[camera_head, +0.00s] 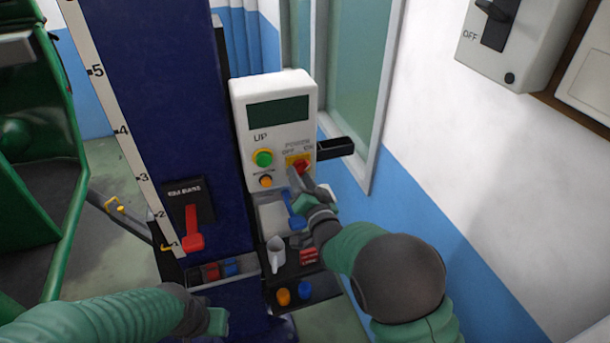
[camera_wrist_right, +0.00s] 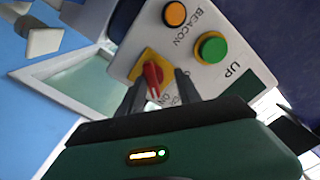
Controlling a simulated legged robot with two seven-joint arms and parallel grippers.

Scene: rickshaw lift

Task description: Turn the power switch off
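The power switch is a red knob on a yellow plate (camera_head: 299,162) on the white control box (camera_head: 277,112), with POWER, OFF and ON lettering above it. My right gripper (camera_head: 300,182) is right in front of the knob. In the right wrist view the red knob (camera_wrist_right: 152,77) lies between the two spread fingers of my right gripper (camera_wrist_right: 159,80), with a gap visible on the right side. Whether a finger touches it, I cannot tell. My left gripper (camera_head: 213,321) is at the bottom of the head view, away from the box, its fingers unclear.
A green UP button (camera_head: 263,158) and an orange beacon button (camera_head: 266,181) sit left of the switch. A red lever (camera_head: 193,230) is on the blue column (camera_head: 165,100). A white cup (camera_head: 275,254) stands below the box. A wall switch box (camera_head: 520,45) hangs upper right.

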